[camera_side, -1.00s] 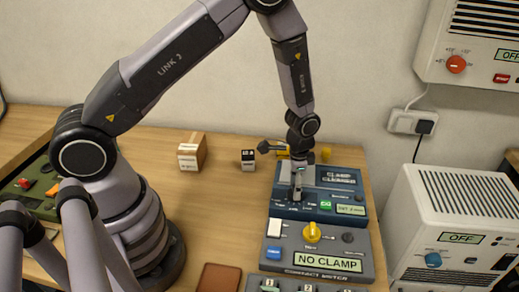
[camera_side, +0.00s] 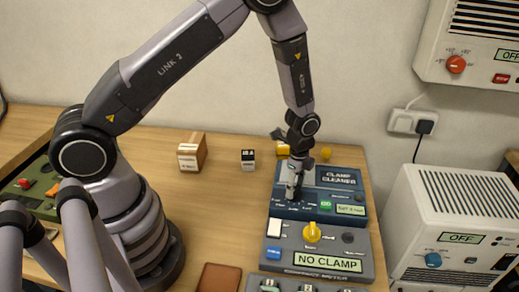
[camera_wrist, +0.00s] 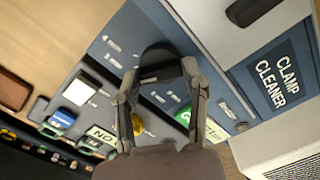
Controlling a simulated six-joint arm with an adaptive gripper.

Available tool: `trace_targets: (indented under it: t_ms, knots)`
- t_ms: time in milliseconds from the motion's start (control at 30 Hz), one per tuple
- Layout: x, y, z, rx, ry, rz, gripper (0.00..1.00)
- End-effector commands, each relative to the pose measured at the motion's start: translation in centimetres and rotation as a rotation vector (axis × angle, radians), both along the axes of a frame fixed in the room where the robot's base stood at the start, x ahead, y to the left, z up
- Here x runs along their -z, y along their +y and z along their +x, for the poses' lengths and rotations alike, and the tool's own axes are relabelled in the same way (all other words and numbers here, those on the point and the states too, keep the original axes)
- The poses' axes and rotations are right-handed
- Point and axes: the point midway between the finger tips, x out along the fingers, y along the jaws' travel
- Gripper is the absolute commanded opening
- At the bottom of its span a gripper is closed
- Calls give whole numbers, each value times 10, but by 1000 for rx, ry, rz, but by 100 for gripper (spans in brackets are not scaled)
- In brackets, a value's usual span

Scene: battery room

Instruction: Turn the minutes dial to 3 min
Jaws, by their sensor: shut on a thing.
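The clamp cleaner (camera_side: 340,180) is a blue box on the right of the table, with its name on the top and a small lit display (camera_side: 351,210) whose text is too small to read surely. My gripper (camera_side: 293,197) is over the left part of its front panel, pointing down. In the wrist view, my gripper (camera_wrist: 160,74) is shut on a dark round dial (camera_wrist: 157,52), one finger on each side. Printed marks surround the dial. Its pointer is hidden, so I cannot tell its setting. A green button (camera_wrist: 184,116) sits beside it.
In front stands a grey contact meter (camera_side: 365,262) with a yellow knob (camera_side: 312,232) and a "NO CLAMP" display. White boxed units (camera_side: 455,205) stand at the right. A small box (camera_side: 248,160) stands behind left.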

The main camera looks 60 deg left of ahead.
Motion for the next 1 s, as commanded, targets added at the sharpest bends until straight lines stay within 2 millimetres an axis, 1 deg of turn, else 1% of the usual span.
trace_targets:
  t_ms: [200,567,600,800,1000]
  knots:
    - [1,1,-1,32,3,1,7]
    - [1,1,-1,35,3,1,7]
    - [1,1,-1,35,3,1,45]
    - [1,1,-1,35,2,0,70]
    - [0,0,0,35,1,0,70]
